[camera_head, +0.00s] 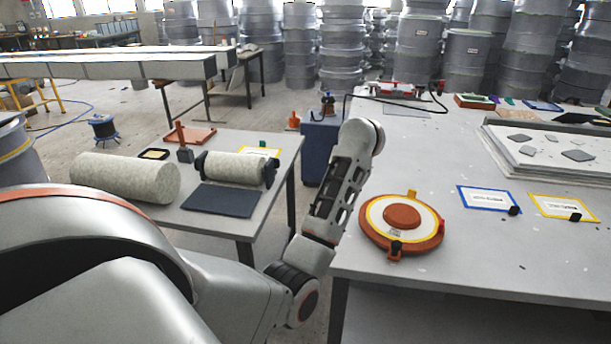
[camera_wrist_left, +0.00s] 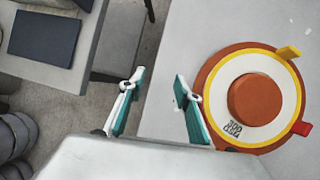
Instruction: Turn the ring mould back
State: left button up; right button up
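The ring mould (camera_head: 378,222) lies flat on the right-hand table, near its left edge. It is a round orange-red disc with a yellow ring, a white band and a raised orange-red centre. A yellow tab (camera_head: 411,194) stands at its far rim and a black clip (camera_head: 396,249) at its near rim. In the left wrist view the mould (camera_wrist_left: 211,85) shows a red tab (camera_wrist_left: 302,128) and a dark printed mark on the white band. My left gripper (camera_wrist_left: 156,92) is open and empty, left of the mould and apart from it. Its fingertips are not clear in the head view. My right gripper is not in view.
A smaller table (camera_head: 285,150) at left holds a rolled mat (camera_head: 125,178), a roller on a stand (camera_head: 235,167) and a dark sheet (camera_head: 222,201). A floor gap separates the tables. Framed cards (camera_head: 489,198) lie right of the mould. The table between is clear.

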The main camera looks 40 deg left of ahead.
pick_arm(q)
jog(key=s+a+r+m+y, duration=0.1)
jog(key=s+a+y, duration=0.3)
jog(key=a, duration=0.5)
jog(key=shift+a+r+y, duration=0.25)
jog(key=shift+r+y, duration=0.35)
jog(key=shift+y, duration=0.8)
